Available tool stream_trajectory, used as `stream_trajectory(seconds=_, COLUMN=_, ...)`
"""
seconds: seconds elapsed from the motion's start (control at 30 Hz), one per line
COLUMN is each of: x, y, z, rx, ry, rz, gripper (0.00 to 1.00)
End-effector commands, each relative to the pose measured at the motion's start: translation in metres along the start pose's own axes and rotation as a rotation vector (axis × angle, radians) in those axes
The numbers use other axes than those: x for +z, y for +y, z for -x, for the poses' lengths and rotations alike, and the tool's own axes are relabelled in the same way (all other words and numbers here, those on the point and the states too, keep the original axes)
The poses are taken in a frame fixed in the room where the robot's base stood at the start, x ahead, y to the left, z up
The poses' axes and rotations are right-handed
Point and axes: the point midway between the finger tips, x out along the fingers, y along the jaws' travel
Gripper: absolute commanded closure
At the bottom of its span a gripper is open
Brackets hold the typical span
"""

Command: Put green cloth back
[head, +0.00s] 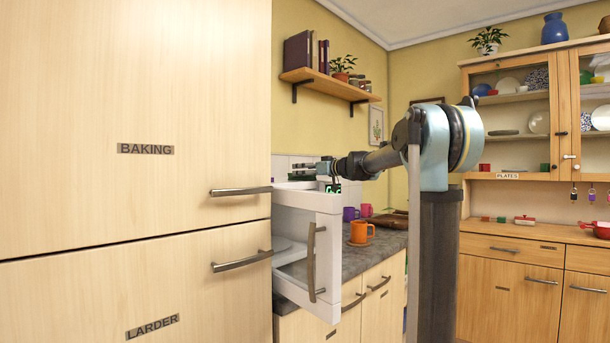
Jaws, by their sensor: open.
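I cannot make out a green cloth in the head view. My gripper (303,171) is at the end of my outstretched arm, above the top of a white appliance (308,200) with a vertical handle. The gripper is small and seen from the side, next to the tall cupboard's edge. It is open, and I see no cloth in it. A green lit display (333,188) shows on the appliance just below my wrist.
A tall wooden cupboard (130,80) fills the left. An orange mug (361,232) and purple mug (350,214) stand on the counter (368,262). A wall shelf (330,86) hangs above my arm. A wooden dresser (510,290) stands at right.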

Motion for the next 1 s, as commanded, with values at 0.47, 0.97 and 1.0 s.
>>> stream_trajectory(seconds=0.47, x=-0.001, y=0.001, z=0.059, rx=0.004, ry=0.0, rz=0.0, gripper=0.27)
stream_trajectory(seconds=0.97, x=-0.001, y=0.002, z=0.12, rx=0.003, ry=0.0, rz=0.0, gripper=0.27)
stream_trajectory(seconds=1.0, x=-0.001, y=0.001, z=0.121, rx=0.002, ry=0.0, rz=0.0, gripper=0.27)
